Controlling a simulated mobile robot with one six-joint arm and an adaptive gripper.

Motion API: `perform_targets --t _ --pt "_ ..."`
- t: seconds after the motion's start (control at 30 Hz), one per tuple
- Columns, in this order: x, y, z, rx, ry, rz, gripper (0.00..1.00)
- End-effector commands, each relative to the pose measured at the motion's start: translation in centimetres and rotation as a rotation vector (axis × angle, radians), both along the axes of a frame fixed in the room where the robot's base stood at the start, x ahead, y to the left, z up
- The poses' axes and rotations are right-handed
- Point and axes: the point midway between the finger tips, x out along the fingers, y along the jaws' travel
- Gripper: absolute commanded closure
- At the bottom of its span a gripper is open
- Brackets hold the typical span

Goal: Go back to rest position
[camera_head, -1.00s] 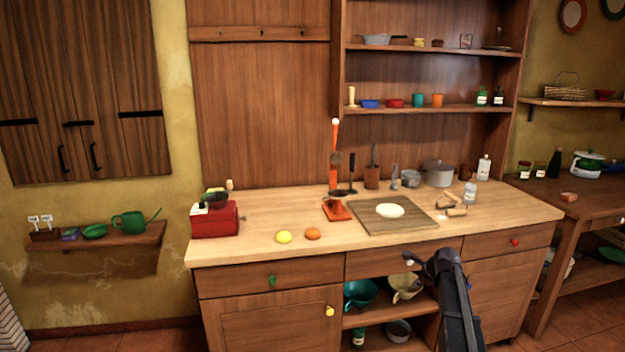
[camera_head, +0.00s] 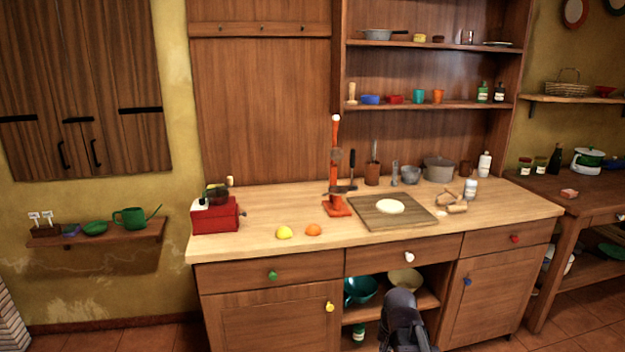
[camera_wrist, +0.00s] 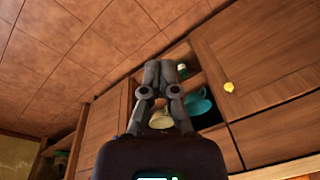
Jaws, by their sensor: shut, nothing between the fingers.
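My gripper shows in the wrist view (camera_wrist: 160,75) with its two fingers together and nothing between them. It hangs over the floor in front of the open shelf of the counter. In the head view my arm (camera_head: 402,322) shows at the bottom, right of centre, in front of the lower cabinet; the fingertips cannot be made out there. The counter (camera_head: 270,215) stands ahead, and my arm is apart from its top.
The countertop holds a red box-shaped appliance (camera_head: 215,216), a lemon (camera_head: 284,232), an orange (camera_head: 313,230) and a cutting board (camera_head: 365,217) with white dough (camera_head: 389,206). A teal bowl (camera_head: 360,289) and a cream bowl (camera_head: 405,279) sit on the open shelf below.

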Motion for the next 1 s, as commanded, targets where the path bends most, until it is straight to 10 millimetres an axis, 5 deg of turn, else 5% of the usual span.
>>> perform_targets --t 0.43,1.0 --pt "-7.2 1.9 -0.1 -0.089 0.079 0.412 1.00" --pt "-6.8 1.8 7.5 -0.087 0.078 0.405 1.00"
